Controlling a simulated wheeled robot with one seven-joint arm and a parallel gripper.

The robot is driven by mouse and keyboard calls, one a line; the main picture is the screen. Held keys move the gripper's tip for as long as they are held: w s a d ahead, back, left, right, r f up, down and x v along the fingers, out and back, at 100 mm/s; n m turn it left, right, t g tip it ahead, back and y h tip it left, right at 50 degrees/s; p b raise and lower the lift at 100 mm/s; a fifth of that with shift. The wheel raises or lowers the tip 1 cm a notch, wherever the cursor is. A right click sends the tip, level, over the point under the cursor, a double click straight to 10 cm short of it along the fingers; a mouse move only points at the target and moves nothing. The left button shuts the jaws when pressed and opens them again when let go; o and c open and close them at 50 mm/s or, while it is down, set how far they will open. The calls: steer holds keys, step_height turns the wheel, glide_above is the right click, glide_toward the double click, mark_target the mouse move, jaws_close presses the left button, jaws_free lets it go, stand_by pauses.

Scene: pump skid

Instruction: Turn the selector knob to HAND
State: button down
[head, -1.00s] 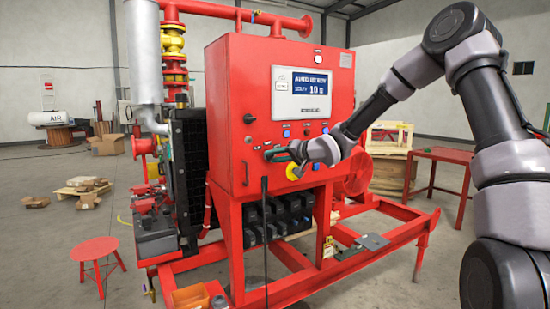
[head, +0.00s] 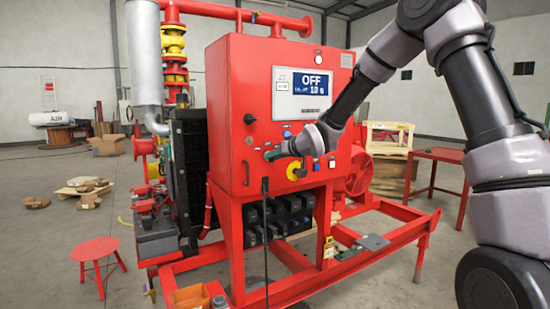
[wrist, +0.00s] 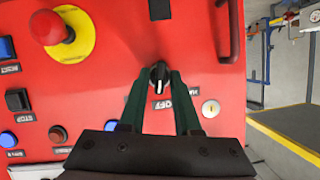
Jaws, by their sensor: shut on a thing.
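The black selector knob (wrist: 159,76) with a white pointer line is on the red panel (wrist: 115,22) in the wrist view. Its pointer points down toward the upside-down OFF label (wrist: 162,104). Another label (wrist: 195,95) is partly covered by the right finger. My gripper (wrist: 159,77) is shut on the knob, one green finger at each side. In the head view my gripper (head: 270,155) is at the lower front of the red cabinet (head: 235,60); the knob is hidden there. The cabinet's display (head: 301,94) reads OFF.
A red emergency stop button (wrist: 48,27) on a yellow ring is left of the knob in the wrist view. A key switch (wrist: 210,108) is close to the right finger. Blue and dark buttons (wrist: 18,100) are at left.

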steer(key=n+t+h, duration=0.1)
steer(key=n, duration=0.2)
steer(key=n+t+h, duration=0.1)
steer(key=n, duration=0.1)
steer(key=n+t+h, duration=0.2)
steer(key=n, duration=0.1)
steer(key=shift+s+a+f+n, duration=0.15)
steer(key=shift+s+a+n, duration=0.05)
steer(key=shift+a+n, duration=0.1)
stand_by(0.3)
stand_by(0.3)
steer(key=c, duration=0.9)
jaws_free()
steer(key=v, duration=1)
steer(key=shift+s, duration=0.35)
